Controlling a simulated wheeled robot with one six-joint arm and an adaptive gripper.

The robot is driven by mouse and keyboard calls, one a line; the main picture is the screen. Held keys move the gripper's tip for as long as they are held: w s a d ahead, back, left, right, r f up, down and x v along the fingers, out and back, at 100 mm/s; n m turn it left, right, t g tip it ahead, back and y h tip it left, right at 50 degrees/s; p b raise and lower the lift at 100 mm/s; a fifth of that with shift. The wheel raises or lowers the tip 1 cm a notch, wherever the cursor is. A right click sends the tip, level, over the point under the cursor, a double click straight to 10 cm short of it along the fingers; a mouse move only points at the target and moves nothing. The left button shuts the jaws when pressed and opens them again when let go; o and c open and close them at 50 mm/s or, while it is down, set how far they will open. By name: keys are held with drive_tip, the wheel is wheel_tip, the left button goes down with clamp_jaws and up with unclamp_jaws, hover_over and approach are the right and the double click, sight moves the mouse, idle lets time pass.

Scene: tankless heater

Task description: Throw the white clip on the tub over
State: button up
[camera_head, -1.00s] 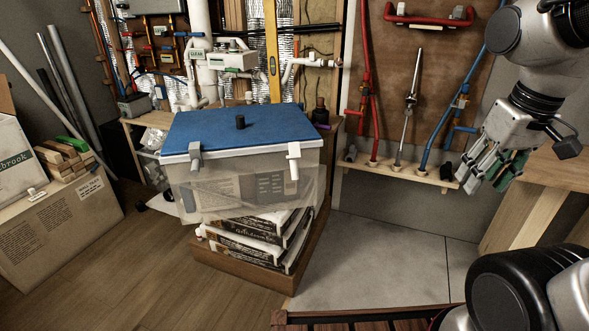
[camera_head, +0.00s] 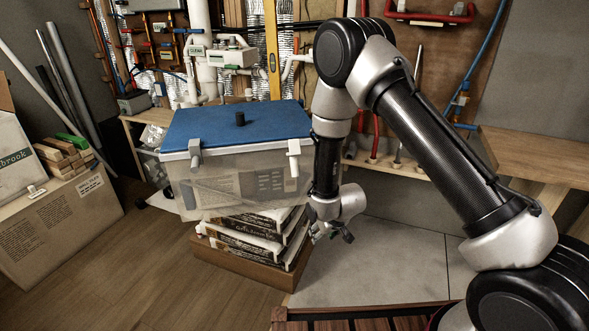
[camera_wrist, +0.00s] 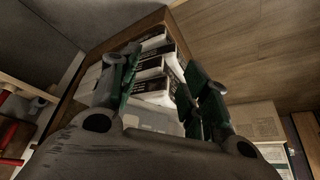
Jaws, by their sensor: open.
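A clear plastic tub (camera_head: 230,192) with a blue lid (camera_head: 225,127) stands on a stack of bags. The white clip (camera_head: 294,155) sits at the front right of the lid's rim and hangs down the tub's front. A grey clip (camera_head: 195,156) sits at the front left. My gripper (camera_head: 322,236) is low, to the right of the tub and below the white clip, apart from both. In the wrist view its green-padded fingers (camera_wrist: 155,90) are spread with nothing between them, facing the stacked bags. The white clip cannot be made out in the wrist view.
The stacked bags (camera_head: 262,230) rest on a wooden base (camera_head: 240,265) under the tub. Pipes and a shelf line the back wall. A cardboard box (camera_head: 60,225) stands at the left.

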wheel_tip(320, 180, down, 3)
drive_tip(key=w+a+t, duration=0.2)
drive_tip(key=w, duration=0.1)
drive_tip(key=m+t+y, duration=0.1)
drive_tip(key=t+y, duration=0.4)
drive_tip(key=t, duration=0.5)
approach(296, 170)
drive_tip(key=x, duration=0.4)
drive_tip(key=shift+w+a+r, duration=0.1)
drive_tip(key=shift+w+a, duration=0.05)
drive_tip(key=shift+w, duration=0.05)
drive_tip(key=x, duration=0.7)
clamp_jaws()
